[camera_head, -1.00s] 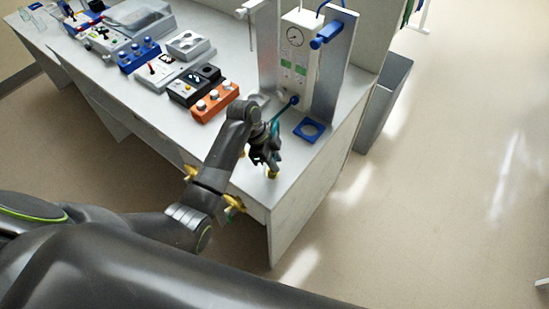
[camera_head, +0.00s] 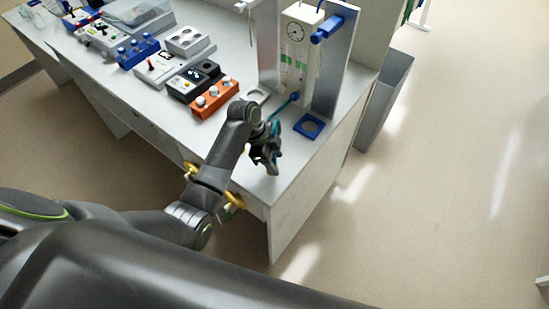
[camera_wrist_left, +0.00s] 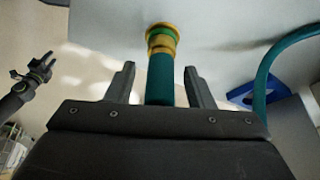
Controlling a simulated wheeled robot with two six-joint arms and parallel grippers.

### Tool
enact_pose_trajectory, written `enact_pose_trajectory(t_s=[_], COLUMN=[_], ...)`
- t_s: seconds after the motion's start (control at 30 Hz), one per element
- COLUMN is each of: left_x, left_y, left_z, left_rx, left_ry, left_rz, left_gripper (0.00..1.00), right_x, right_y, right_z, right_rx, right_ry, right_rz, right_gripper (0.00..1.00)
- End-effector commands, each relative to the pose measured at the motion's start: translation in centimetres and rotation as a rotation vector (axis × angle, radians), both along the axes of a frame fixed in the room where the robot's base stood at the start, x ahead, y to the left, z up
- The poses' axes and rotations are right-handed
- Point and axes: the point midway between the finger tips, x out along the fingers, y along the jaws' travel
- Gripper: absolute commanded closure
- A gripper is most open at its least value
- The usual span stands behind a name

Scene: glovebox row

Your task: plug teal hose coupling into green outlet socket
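The teal hose coupling (camera_wrist_left: 160,80) stands between the two fingers of my left gripper (camera_wrist_left: 161,78) in the left wrist view. A visible gap lies on each side of it, so the fingers look open around it. Its far end meets the brass-coloured green outlet socket (camera_wrist_left: 161,38), which has a green ring; they look in line and touching. In the head view my left gripper (camera_head: 270,164) is low over the bench's front right corner and hides the socket.
A teal hose (camera_wrist_left: 263,75) curves toward a blue square plate (camera_head: 308,126) on the bench. Gold-coloured fittings (camera_head: 234,200) show at the bench's front edge beside my arm. An orange box (camera_head: 214,98) and other devices stand left of a white gauge column (camera_head: 297,45).

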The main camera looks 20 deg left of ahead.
Motion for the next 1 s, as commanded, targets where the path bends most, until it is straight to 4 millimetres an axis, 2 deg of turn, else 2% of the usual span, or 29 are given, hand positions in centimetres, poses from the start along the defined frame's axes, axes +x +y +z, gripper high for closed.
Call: enact_pose_trajectory(t_s=[0.23, 0.37, 0.47, 0.8, 0.9, 1.0], left_x=[0.1, 0.1, 0.0, -0.4, -0.6, -0.7], left_y=[0.1, 0.7, 1.3, 4.7, 5.4, 5.9], left_z=[0.3, 1.4, 3.0, 10.8, 13.5, 14.8], left_rx=[0.0, 0.001, 0.002, 0.005, 0.002, 0.001], left_ry=[-0.002, -0.006, -0.007, -0.008, -0.002, 0.0], left_rz=[0.0, 0.001, 0.0, -0.001, 0.001, 0.0], left_gripper=[0.52, 0.52, 0.52, 0.52, 0.52, 0.52], right_x=[0.0, 0.0, 0.0, 0.0, 0.0, 0.0], right_y=[0.1, 0.1, 0.1, 0.1, 0.2, 0.2], right_z=[-0.1, -0.3, -0.7, -2.3, -0.1, 0.9], right_rx=[0.002, 0.002, 0.002, 0.002, 0.002, 0.002], right_ry=[0.0, 0.0, 0.0, 0.0, 0.001, 0.0], right_rz=[-0.001, -0.001, -0.001, -0.001, -0.001, -0.001], right_gripper=[0.64, 0.64, 0.64, 0.64, 0.64, 0.64])
